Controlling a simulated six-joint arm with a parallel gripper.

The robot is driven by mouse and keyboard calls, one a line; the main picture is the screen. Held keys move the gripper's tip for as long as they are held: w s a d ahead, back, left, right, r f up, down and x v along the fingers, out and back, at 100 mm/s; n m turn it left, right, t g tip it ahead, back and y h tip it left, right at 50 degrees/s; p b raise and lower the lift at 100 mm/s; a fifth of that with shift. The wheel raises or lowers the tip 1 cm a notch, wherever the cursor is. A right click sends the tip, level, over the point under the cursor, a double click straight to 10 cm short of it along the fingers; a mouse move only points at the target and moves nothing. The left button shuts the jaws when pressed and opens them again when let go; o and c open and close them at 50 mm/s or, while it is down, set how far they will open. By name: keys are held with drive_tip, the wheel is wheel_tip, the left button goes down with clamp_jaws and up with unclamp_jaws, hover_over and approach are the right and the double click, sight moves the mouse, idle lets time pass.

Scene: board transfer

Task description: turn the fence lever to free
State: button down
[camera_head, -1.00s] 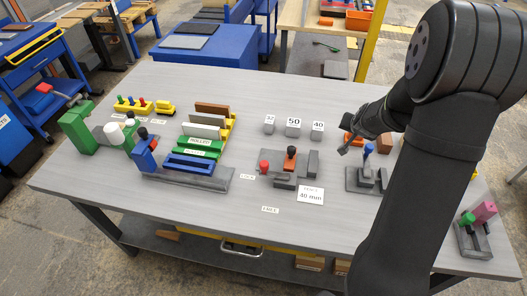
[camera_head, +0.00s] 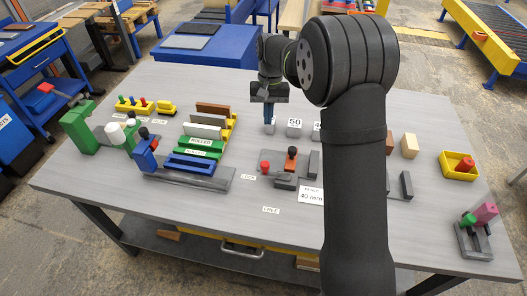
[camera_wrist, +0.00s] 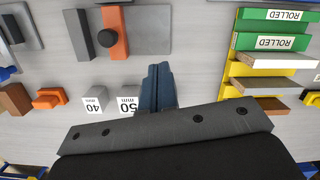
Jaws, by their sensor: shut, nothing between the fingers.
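The fence fixture on the bench has an orange block with a black knob (camera_head: 291,155) and grey blocks beside it. A red knob (camera_head: 264,167) stands at its left, near the LOCK label (camera_head: 248,177). The FREE label (camera_head: 270,210) lies nearer the front edge. My gripper (camera_head: 270,118) is shut and empty, pointing down near the number blocks, behind the fixture. In the wrist view its blue fingers (camera_wrist: 157,88) are together, and the orange block (camera_wrist: 117,32) shows beyond them; the red knob is not visible there.
Number blocks, such as the 50 block (camera_head: 294,127), stand close to my fingers. A rack of coloured boards (camera_head: 205,145) stands left. The front strip of the bench is mostly clear.

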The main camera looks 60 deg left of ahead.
drive_tip(key=shift+s+r+h, duration=0.5)
drive_tip(key=shift+s+r, duration=0.25)
drive_tip(key=shift+s, duration=0.3)
drive_tip(key=x, duration=0.9)
drive_tip(key=shift+f, duration=0.35)
drive_tip(key=shift+s+d+f, duration=0.1)
drive_tip(key=shift+s+d, duration=0.2)
drive_tip(key=shift+d, duration=0.2)
drive_tip(key=shift+s+d, duration=0.25)
drive_tip(key=shift+d, duration=0.2)
drive_tip(key=shift+s+d+f, duration=0.1)
drive_tip(key=shift+s+d, duration=0.4)
drive_tip(key=shift+d, duration=0.35)
drive_tip(key=shift+s, duration=0.1)
drive_tip(key=shift+s+d+n, duration=0.1)
drive_tip(key=shift+s+n, duration=0.05)
drive_tip(key=shift+n, duration=0.35)
